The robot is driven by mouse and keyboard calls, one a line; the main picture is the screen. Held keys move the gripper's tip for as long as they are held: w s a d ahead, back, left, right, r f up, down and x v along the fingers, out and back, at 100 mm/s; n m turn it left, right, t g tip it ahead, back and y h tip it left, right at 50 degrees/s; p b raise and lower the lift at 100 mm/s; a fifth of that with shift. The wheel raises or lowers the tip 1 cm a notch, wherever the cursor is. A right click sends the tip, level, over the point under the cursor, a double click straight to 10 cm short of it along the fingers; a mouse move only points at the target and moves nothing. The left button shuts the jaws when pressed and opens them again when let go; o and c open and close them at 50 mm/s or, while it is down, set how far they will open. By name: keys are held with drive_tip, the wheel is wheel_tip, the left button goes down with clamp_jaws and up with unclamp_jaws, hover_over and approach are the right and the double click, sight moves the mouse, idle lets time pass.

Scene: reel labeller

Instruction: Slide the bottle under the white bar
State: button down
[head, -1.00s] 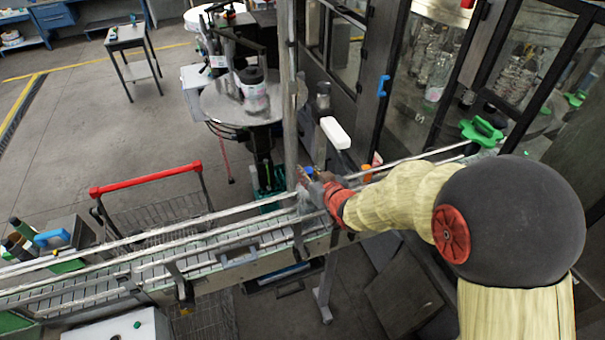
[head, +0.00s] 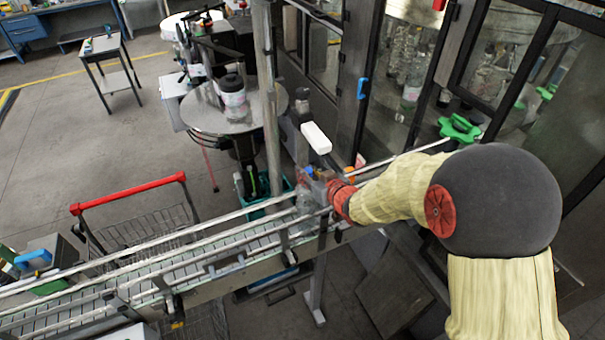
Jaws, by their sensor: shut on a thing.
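A clear bottle (head: 306,201) with a blue cap (head: 309,171) stands on the conveyor (head: 222,254) between its rails, partly hidden by my gripper. My gripper (head: 318,184) reaches in from the right and is shut on the bottle; its fingers are small and hard to make out. The white bar (head: 316,138) sticks out from the machine, just above and slightly right of the cap in the picture. I cannot tell the height gap between the cap and the bar.
A grey vertical post (head: 269,90) stands left of the bottle, behind the conveyor. A round steel table (head: 215,115) is at the back. A cart with a red handle (head: 128,194) stands at left. The glass machine doors (head: 410,70) are behind the arm.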

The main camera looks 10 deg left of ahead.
drive_tip(key=shift+w+d+p, duration=0.15)
drive_tip(key=shift+w+d, duration=0.25)
drive_tip(key=shift+d, duration=0.3)
drive_tip(key=shift+w+d+p, duration=0.15)
drive_tip(key=shift+w+d, duration=0.25)
drive_tip(key=shift+d, duration=0.3)
drive_tip(key=c, duration=1.5)
unclamp_jaws()
drive_tip(key=v, duration=1.2)
drive_tip(key=shift+r, duration=0.1)
